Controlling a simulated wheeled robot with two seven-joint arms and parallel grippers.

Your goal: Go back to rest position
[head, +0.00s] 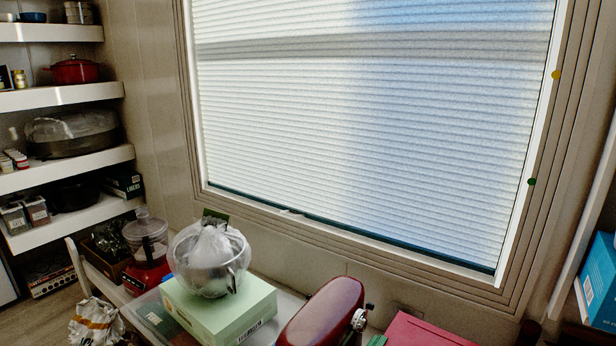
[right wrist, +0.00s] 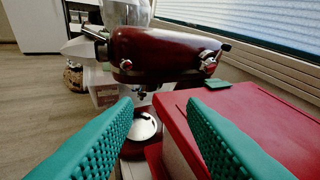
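My right gripper (right wrist: 160,130) shows in the right wrist view as two teal ridged fingers, spread wide apart with nothing between them. Beyond the fingertips is a dark red stand mixer (right wrist: 160,50), and a red box (right wrist: 245,120) lies under and beside the right finger. In the head view the mixer head (head: 322,312) is at the bottom middle and the red box (head: 425,332) is at the bottom right. Neither gripper shows in the head view. My left gripper is out of sight.
A steel bowl with a plastic bag (head: 208,262) sits on a green box (head: 222,312). A red food processor (head: 147,252) stands to its left. White shelves (head: 60,100) with pots are at the left, a blue box (head: 600,280) at the right. Floor (right wrist: 35,110) is open at left.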

